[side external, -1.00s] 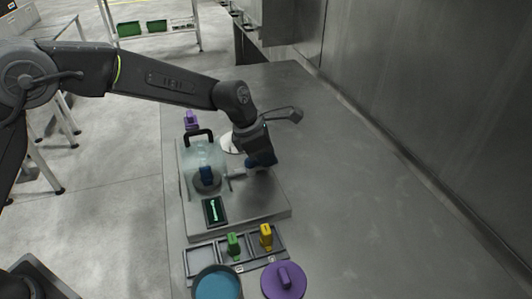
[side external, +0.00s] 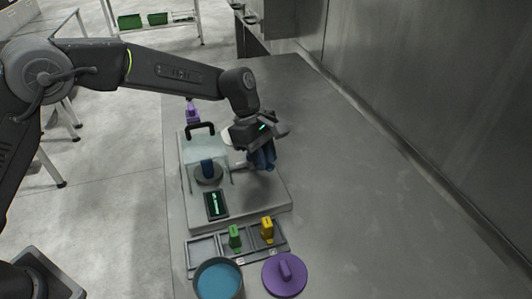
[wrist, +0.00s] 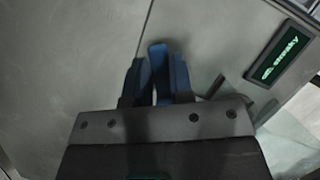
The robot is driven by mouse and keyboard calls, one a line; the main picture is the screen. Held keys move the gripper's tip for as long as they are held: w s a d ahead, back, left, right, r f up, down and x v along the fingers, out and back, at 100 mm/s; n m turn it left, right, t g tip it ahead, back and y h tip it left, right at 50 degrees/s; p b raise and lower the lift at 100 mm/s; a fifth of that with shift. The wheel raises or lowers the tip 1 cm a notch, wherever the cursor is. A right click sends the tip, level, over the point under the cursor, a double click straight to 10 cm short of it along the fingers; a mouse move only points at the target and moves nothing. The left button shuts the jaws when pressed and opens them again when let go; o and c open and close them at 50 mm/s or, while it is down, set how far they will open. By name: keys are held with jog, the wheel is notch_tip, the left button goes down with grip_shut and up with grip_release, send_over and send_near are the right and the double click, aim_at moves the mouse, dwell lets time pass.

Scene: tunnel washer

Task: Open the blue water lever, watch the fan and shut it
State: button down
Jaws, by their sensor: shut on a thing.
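My gripper (side external: 262,160) is beside the right side of the washer model, above its pale base plate (side external: 262,203). In the wrist view my gripper (wrist: 158,82) is closed around the blue lever (wrist: 158,62), which stands between its two dark blue fingers. In the side view the fingers mostly hide the lever. A clear hood (side external: 190,154) with a black handle covers a blue part (side external: 207,168) on a dark round seat; I cannot tell whether this is the fan or whether it turns. A dark display (side external: 216,205) with green lettering lies in front; it also shows in the wrist view (wrist: 281,55).
In front is a tray (side external: 202,247) with a green peg (side external: 235,237) and a yellow peg (side external: 267,229). A pot with blue contents (side external: 218,280) and a purple lid (side external: 285,275) stand nearest. A purple piece (side external: 193,112) is at the back. The bench right is clear.

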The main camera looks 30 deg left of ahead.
jog(key=m, duration=0.2)
jog(key=s+m+g, duration=0.1)
jog(key=shift+a+m+y, duration=0.25)
jog(key=shift+m+y, duration=0.05)
jog(key=shift+s+a+m+g+y, duration=0.15)
jog(key=shift+s+m+g, duration=0.1)
jog(key=shift+m, duration=0.4)
jog(key=shift+s+a+m+g+y, duration=0.15)
jog(key=shift+m+g, duration=0.1)
jog(key=shift+m, duration=0.4)
jog(key=c, duration=1)
grip_release()
jog(key=shift+r, duration=0.1)
jog(key=v, duration=1.3)
jog(key=shift+r, duration=0.3)
